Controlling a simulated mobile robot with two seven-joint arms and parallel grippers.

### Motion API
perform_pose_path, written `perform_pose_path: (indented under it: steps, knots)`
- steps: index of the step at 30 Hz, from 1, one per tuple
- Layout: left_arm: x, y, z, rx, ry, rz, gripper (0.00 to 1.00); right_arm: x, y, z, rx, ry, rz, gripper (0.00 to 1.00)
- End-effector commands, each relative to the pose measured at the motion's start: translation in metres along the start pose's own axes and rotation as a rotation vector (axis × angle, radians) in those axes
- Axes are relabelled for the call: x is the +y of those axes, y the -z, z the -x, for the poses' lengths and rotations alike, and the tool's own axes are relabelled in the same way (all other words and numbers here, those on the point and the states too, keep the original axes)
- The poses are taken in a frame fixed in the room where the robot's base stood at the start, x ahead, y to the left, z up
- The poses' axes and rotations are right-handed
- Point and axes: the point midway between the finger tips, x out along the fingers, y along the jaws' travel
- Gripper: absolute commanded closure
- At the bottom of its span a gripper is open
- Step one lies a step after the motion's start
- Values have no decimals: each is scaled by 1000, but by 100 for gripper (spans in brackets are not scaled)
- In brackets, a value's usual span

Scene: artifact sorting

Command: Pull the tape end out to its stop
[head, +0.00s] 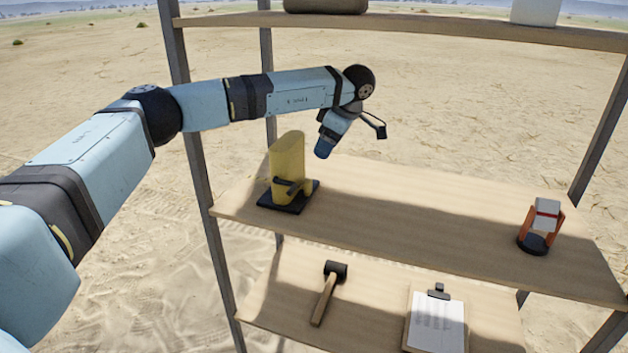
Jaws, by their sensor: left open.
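A tall yellow case (287,160) stands upright on a black base (298,205) at the left end of the middle shelf. A small dark part (289,187) sits low on its front; I cannot tell whether this is the tape end. My left gripper (323,150) is just right of the case's upper part, pointing down and apart from the dark part. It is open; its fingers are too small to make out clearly. No drawn-out tape shows. My right gripper is not in view.
An orange holder (523,232) with a white and red piece (546,214) stands at the right of the middle shelf (410,215). A mallet (325,295) and a clipboard (437,322) lie on the lower shelf. Metal posts (200,170) frame the rack. The middle shelf's centre is clear.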

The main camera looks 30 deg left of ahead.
Motion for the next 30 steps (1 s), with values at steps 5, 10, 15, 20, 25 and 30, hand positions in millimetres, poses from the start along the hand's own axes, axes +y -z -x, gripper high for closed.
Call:
perform_pose_path:
  steps: [5,10,15,20,25,30]
  knots:
    - [-1,-1,-38,0,4,-1,43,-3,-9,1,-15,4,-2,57]
    - [-1,-1,-75,0,4,0,43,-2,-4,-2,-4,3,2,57]
    - [-1,-1,-104,-2,3,0,43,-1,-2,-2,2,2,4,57]
    - [-1,-1,-120,-3,2,0,43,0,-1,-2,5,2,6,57]
    - [-1,-1,-124,-3,1,0,43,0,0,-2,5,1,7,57]
    - [-1,-1,-124,-3,1,0,43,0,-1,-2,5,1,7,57]
